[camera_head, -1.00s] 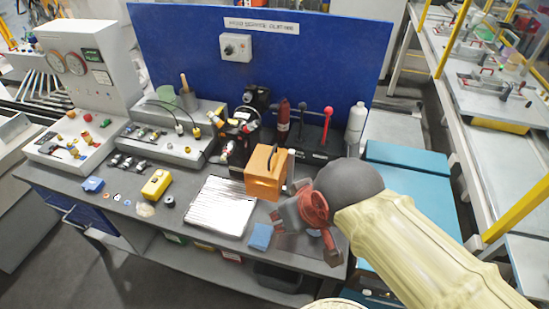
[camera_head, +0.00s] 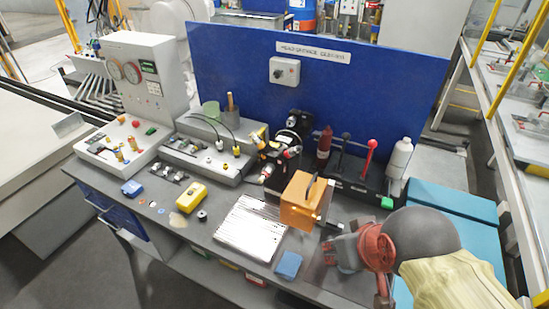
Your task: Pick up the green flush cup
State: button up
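A pale green, see-through cup (camera_head: 210,112) stands upright at the back left of the workbench, on or behind the grey unit with the black cables. It is beside a grey cup that holds a wooden-handled tool. My gripper (camera_head: 328,254) is at the right front of the bench, to the right of the orange box and far from the green cup. Its small red-tipped fingers point left; I cannot tell how far apart they are. I see nothing held in it.
An orange box (camera_head: 305,200), a silver ribbed plate (camera_head: 250,228), a blue block (camera_head: 288,264) and a yellow box (camera_head: 190,196) lie on the bench. Black apparatus (camera_head: 286,150) and a white bottle (camera_head: 399,158) stand behind. A blue panel (camera_head: 240,75) rises along the back.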

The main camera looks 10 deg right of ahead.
aim_at(212, 114)
jog(key=j+z, duration=0.15)
jog(key=z, duration=0.3)
jog(key=i+j+z, duration=0.2)
jog(key=j, duration=0.2)
jog(key=j+z, duration=0.2)
jog(key=j, duration=0.2)
jog(key=i+j+z, duration=0.2)
jog(key=j, duration=0.25)
jog(key=j+z, duration=0.15)
jog(key=j, duration=2.25)
